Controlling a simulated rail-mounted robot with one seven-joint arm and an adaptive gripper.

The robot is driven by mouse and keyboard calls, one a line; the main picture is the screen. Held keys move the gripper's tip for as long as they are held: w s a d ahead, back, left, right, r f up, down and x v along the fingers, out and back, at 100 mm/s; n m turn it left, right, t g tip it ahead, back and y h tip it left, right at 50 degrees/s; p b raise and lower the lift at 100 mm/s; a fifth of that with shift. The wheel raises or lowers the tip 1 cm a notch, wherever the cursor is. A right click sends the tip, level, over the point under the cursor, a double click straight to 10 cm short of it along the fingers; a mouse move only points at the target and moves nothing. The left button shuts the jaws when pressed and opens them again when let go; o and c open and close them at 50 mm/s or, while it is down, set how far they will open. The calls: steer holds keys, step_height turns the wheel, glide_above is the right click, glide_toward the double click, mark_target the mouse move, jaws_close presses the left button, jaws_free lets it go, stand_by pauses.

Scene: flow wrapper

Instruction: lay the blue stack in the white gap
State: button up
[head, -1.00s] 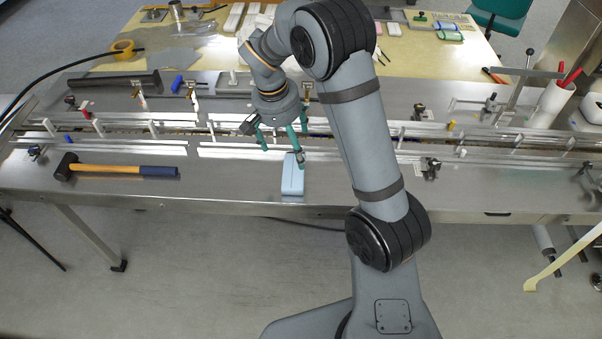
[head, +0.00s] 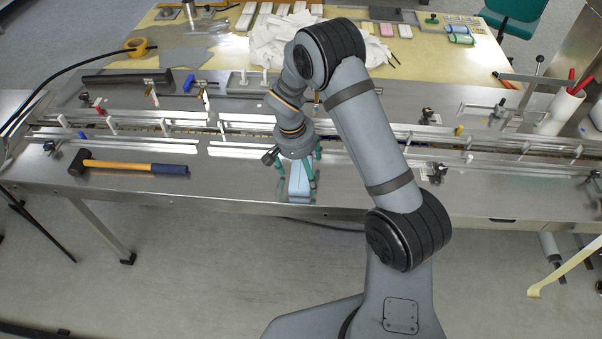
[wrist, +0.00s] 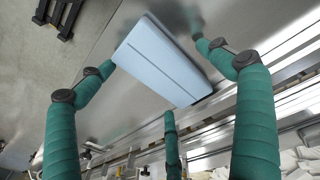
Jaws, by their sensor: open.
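The blue stack (head: 299,188) is a pale blue, long flat block with a dark seam along it. It lies on the steel table in front of the rails, and fills the middle of the wrist view (wrist: 165,62). My gripper (head: 297,181) is open over it, with green fingers spread around it. In the wrist view the fingers (wrist: 155,62) reach down on either side of the stack, and a third shows at its lower edge. I cannot tell whether any finger touches it. White posts (head: 221,127) stand along the railed lane; I cannot tell which space is the white gap.
A hammer (head: 130,167) lies on the table to the left. Metal rails (head: 480,158) run the length of the table behind the stack. A back table holds tape (head: 137,46) and crumpled white sheets (head: 275,42). Bare steel lies right of the stack.

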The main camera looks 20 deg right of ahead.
steer(key=shift+c, duration=0.7)
steer(key=c, duration=0.7)
steer(key=c, duration=0.3)
